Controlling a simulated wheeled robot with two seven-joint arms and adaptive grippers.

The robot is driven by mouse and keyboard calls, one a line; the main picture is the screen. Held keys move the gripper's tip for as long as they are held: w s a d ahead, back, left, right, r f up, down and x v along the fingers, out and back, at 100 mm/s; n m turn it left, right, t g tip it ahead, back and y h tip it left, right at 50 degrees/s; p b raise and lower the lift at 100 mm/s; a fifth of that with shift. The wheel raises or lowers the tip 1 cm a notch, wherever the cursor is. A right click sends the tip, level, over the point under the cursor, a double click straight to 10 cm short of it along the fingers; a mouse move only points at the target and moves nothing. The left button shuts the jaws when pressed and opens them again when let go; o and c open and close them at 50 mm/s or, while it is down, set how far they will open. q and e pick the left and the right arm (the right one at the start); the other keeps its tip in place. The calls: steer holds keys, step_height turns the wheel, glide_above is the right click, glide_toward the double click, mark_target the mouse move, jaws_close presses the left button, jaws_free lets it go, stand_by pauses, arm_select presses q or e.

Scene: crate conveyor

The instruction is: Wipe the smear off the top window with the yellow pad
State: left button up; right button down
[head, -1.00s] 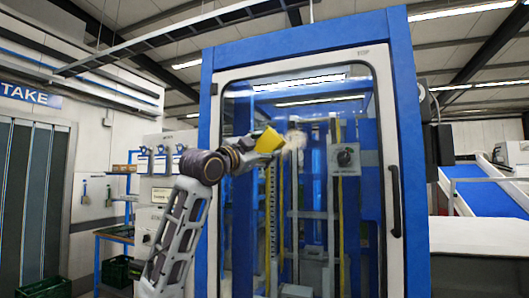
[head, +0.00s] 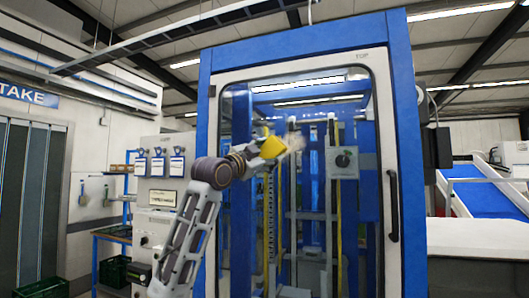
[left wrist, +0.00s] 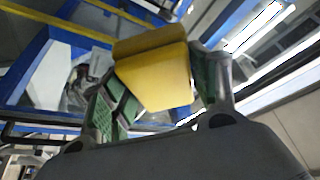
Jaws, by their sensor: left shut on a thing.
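The top window (head: 310,112) is the glass door pane of a tall blue-framed cabinet marked TOP. A pale, whitish smear (head: 295,142) shows on the glass, left of its middle. My left gripper (head: 270,147) is in front of the pane, just left of the smear. It is shut on the yellow pad (head: 273,148). In the left wrist view, the yellow pad (left wrist: 155,72) sits between the two green-lined fingers of the gripper (left wrist: 160,88). I cannot tell whether the pad touches the glass. Part of the smear may be hidden by the gripper. My right gripper is not in view.
A black door handle (head: 393,205) stands on the right of the door frame. A grey control box with a dark knob (head: 342,161) shows behind the glass.

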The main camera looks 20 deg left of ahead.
mark_target(309, 151)
arm_select(q)
steer(key=shift+w, duration=0.75)
steer(key=shift+w+d, duration=0.1)
steer(key=shift+w, duration=1.05)
stand_by(1.1)
steer(key=shift+s+d, duration=0.15)
steer(key=shift+d, duration=1.7)
steer(key=shift+d, duration=1.8)
steer(key=shift+d, duration=0.15)
steer(key=shift+d, duration=1.65)
